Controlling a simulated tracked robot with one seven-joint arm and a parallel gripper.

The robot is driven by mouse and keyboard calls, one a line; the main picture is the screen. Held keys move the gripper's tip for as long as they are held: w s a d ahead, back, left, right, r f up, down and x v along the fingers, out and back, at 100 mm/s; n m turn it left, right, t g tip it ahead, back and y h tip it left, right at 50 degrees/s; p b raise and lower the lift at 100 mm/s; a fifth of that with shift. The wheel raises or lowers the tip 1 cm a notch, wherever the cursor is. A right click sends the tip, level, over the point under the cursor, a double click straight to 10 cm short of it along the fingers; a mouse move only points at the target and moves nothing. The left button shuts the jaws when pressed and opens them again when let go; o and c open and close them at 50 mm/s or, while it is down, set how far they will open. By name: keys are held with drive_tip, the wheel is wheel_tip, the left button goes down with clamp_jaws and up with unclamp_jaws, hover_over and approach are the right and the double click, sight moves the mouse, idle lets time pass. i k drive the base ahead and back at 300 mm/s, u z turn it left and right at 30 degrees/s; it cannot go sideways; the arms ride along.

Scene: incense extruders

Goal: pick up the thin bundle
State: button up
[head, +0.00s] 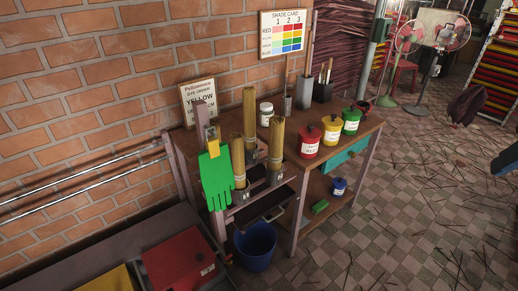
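Three upright tan stick bundles stand in dark holders at the left end of the wooden workbench (230,130). The front-left bundle (238,160) looks slightly narrower than the back bundle (249,118) and the right bundle (276,145), but I cannot tell for sure which is the thin one. The holders have small labels, too small to read. The lower ends of the bundles are hidden in the holders. My gripper is not in view.
A green glove (216,178) hangs at the bench's left post, close to the front-left bundle. Red (309,143), yellow (331,130) and green (351,122) pots stand to the right. A blue bucket (255,246) is on the floor below. The tiled floor at right has scattered sticks.

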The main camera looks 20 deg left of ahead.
sight(237, 139)
drive_tip(key=u, duration=0.35)
drive_tip(key=i, duration=1)
drive_tip(key=u, duration=0.55)
drive_tip(key=k, duration=0.7)
drive_tip(key=u, duration=0.2)
drive_tip(key=i, duration=0.7)
drive_tip(key=z, duration=0.1)
